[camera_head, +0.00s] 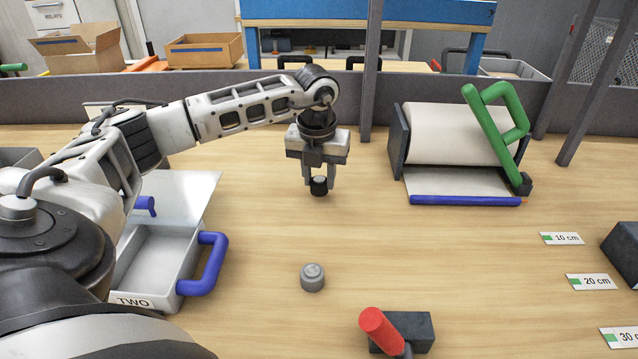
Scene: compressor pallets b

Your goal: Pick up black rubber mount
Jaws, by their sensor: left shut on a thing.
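The black rubber mount (319,187) is a small dark cylinder. My left gripper (319,180) points down over the middle of the table and is shut on the mount. The mount appears held above the wooden table (270,240); the exact gap under it is hard to tell. My right gripper is not in view.
A grey round part (312,278) stands in front. A red-handled tool on a dark block (420,330) is at the front. A tray marked TWO (150,255) with a blue handle is at left. A paper roll holder (455,135) with a green handle is at right.

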